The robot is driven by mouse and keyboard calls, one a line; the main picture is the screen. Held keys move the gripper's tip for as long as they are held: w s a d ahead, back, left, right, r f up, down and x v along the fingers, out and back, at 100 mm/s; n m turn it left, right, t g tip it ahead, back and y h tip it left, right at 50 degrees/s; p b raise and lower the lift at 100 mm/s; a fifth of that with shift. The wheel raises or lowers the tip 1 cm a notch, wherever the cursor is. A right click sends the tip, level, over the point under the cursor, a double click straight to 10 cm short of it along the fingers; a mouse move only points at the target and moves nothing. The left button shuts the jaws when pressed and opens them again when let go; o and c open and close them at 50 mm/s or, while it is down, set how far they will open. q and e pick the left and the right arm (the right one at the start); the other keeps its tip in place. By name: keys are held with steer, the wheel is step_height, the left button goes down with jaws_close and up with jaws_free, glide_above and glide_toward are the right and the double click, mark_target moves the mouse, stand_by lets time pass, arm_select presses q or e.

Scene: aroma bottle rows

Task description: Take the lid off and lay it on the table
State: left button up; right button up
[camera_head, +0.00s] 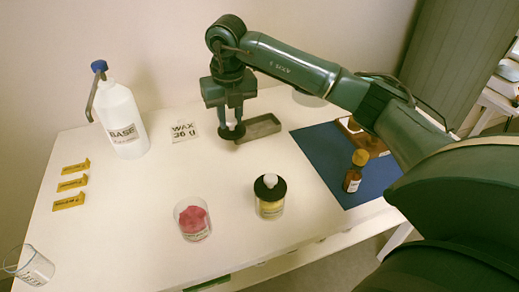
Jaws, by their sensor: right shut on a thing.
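My right gripper (230,118) points down over the back middle of the table and is shut on a round black lid (231,132). The lid is low, just left of the grey tray; I cannot tell whether it touches the table. A clear jar with pink-red contents (193,220) stands open at the front middle. To its right, a jar with yellow contents (270,207) has a black lid with a pale knob (270,184) on it. My left gripper is not in view.
A white BASE bottle (123,125) with a blue cap, a WAX card (185,131) and a grey tray (262,126) stand at the back. Yellow labels (71,184) and a glass beaker (30,266) are left. A brown bottle (353,179) stands on the blue mat (325,160). The table middle is clear.

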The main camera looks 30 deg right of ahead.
arm_select(q)
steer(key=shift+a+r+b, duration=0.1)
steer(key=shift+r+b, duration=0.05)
steer(key=shift+b, duration=0.15)
arm_select(e)
step_height(320, 180, down, 10)
steer(key=shift+r, duration=0.1)
steer(key=shift+f, duration=0.25)
steer(key=o, duration=1)
steer(key=shift+c, duration=0.2)
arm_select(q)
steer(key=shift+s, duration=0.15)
